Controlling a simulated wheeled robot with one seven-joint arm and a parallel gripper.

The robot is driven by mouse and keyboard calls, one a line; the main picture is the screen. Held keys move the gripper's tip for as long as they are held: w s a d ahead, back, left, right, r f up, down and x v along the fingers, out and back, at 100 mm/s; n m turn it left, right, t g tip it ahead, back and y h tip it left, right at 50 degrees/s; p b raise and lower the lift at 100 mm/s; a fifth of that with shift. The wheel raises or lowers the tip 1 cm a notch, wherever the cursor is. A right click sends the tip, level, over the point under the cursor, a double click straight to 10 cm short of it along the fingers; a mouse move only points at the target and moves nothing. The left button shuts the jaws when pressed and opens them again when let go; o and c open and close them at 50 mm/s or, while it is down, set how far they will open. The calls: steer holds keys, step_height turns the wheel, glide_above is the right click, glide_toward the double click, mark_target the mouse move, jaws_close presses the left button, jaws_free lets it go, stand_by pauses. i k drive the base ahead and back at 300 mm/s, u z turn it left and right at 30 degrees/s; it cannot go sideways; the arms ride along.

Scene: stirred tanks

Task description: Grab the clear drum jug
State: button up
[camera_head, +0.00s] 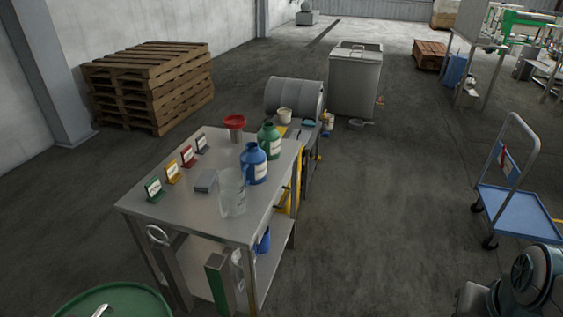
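A clear, translucent jug (232,193) stands upright on the steel table (212,220), near its right edge. A blue bottle (254,164) with a label stands just behind it, and a green bottle (269,141) stands farther back. Part of my arm shows at the lower right, well apart from the table. My gripper is not in view.
A red funnel (235,124), a small grey box (205,182) and several coloured label stands share the table top. A green drum (115,302) is at the bottom left. A blue cart (520,209) stands right. The floor between table and cart is clear.

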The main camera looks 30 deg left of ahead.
mark_target(231, 198)
steer(key=i, duration=0.5)
steer(key=u, duration=2.15)
steer(key=i, duration=0.5)
steer(key=z, duration=0.05)
